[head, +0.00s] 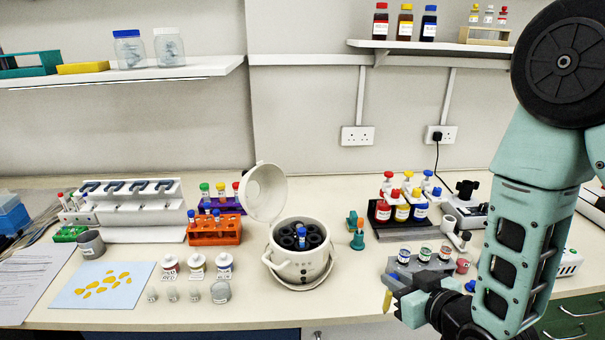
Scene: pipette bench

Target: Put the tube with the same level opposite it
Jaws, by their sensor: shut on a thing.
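A white centrifuge (286,270) stands at the middle of the bench with its round lid (265,192) open. Its dark rotor has several holes, and one blue-capped tube (301,236) sits in it. An orange rack (215,236) to its left holds blue-capped tubes; their liquid levels are too small to read. My gripper (392,292) is at the lower right, right of the centrifuge and apart from it. It is shut on a small yellowish tube (387,301), which points down. The fingers hide part of this tube, and its level cannot be told.
A purple rack (219,205) with colour-capped tubes stands behind the orange rack. Small jars and a blue mat (68,293) lie left of the centrifuge. Dropper bottles (402,212) and a grey block with small pots (420,262) crowd the right.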

